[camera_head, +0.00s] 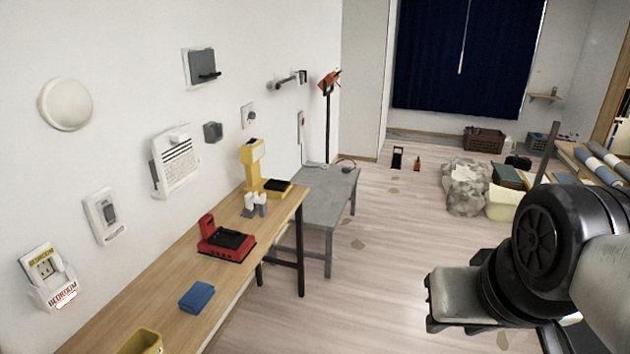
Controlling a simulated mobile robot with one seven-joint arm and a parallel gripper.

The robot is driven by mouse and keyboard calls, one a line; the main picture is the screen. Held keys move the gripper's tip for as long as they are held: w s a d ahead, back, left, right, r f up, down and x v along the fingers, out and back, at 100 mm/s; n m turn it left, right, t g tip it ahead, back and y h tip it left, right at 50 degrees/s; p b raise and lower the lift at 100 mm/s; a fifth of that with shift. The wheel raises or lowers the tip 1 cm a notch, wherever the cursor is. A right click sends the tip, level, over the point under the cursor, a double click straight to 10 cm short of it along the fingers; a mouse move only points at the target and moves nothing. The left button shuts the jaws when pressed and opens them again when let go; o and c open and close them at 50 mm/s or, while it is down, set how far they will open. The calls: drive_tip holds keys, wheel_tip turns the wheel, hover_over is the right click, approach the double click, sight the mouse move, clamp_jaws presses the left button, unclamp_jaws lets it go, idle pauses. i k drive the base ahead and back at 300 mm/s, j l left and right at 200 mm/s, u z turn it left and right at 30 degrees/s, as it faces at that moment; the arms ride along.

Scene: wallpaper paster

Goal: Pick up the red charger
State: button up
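The red charger (227,240) sits on the wooden table (262,216) along the left wall. It has a black top face and a raised red block at its left end. My arm comes in from the right, and my gripper (455,295) shows at the lower right, over the floor and well apart from the charger. Its fingertips are not clearly visible, so I cannot tell whether it is open or shut.
A blue block (197,297) and a yellow container (141,342) lie nearer on the table. Small white and grey pieces (255,203) and a yellow device (253,165) stand behind the charger. A grey table (325,190) stands beyond. Floor between table and arm is clear.

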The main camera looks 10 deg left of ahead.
sight(234, 246)
drive_tip(key=i+u, duration=0.15)
drive_tip(key=i, duration=0.65)
drive_tip(key=i+l+u, duration=0.15)
drive_tip(key=i, duration=0.6)
drive_tip(key=i+j+u, duration=0.1)
drive_tip(key=i+u, duration=0.55)
drive_tip(key=u, duration=0.25)
drive_tip(key=i+l+u, duration=0.2)
drive_tip(key=u, duration=0.25)
drive_tip(key=i+l+u, duration=0.3)
drive_tip(key=u, duration=0.15)
drive_tip(key=i, duration=0.1)
